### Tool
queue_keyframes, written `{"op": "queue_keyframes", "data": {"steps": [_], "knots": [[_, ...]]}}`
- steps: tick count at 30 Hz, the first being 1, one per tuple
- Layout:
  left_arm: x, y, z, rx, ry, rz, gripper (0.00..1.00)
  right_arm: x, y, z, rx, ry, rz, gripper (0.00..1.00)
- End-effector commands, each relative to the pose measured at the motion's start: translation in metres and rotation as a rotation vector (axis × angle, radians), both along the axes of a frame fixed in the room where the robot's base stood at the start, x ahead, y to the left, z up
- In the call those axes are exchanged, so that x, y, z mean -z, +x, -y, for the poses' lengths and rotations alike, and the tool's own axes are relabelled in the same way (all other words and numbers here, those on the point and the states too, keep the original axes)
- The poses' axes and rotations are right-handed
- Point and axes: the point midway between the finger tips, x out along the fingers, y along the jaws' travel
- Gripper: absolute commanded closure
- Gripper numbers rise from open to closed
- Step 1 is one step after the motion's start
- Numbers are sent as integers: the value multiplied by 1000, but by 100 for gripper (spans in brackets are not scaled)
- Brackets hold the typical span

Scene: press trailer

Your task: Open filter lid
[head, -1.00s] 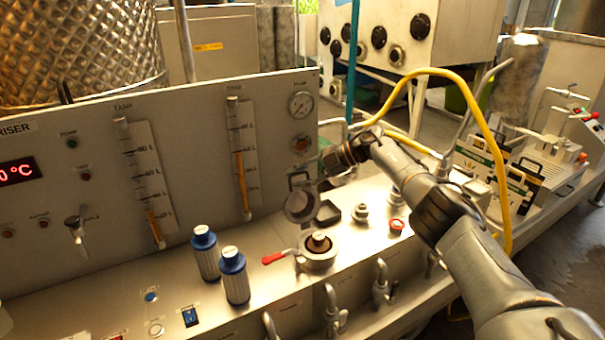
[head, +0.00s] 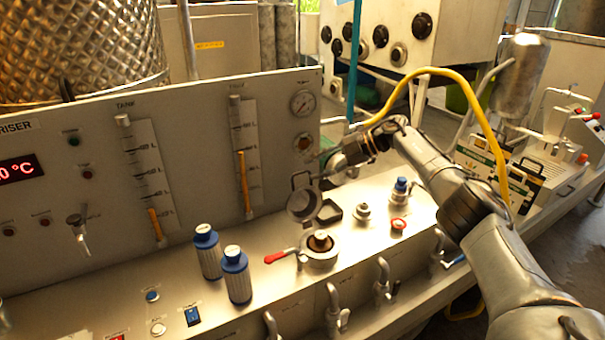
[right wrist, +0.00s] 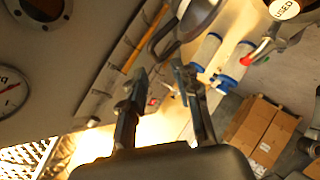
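The round grey filter lid (head: 304,205) stands tilted up on its hinge, behind the open filter housing (head: 320,256), with its loop handle upward. A brown filter with a pale top (head: 320,240) sits in the housing. A red-handled lever (head: 278,257) is at the housing's left. My right gripper (head: 322,167) is open and empty, just above and right of the lid's handle, apparently apart from it. In the right wrist view its two fingers (right wrist: 155,92) are spread, and the lid (right wrist: 203,14) and its handle (right wrist: 160,42) lie beyond them. My left gripper is out of view.
Two blue-capped cartridges (head: 207,252) (head: 236,276) stand on the bench left of the housing. A red button (head: 398,225) and a blue-topped fitting (head: 401,189) are at the right. The upright gauge panel (head: 200,150) bounds the space behind. Taps line the front edge.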

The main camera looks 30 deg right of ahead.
Motion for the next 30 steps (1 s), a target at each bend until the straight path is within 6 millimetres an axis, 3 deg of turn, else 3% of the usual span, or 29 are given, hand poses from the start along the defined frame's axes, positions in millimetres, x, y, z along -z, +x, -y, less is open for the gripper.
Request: {"op": "queue_keyframes", "data": {"steps": [3, 11, 30], "knots": [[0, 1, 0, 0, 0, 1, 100, -13, -12, 20, 3, 0, 1, 69], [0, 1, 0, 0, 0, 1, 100, -29, -28, 43, 1, 0, -1, 69], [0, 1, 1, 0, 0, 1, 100, -30, -30, 46, 0, 1, -2, 69]]}}
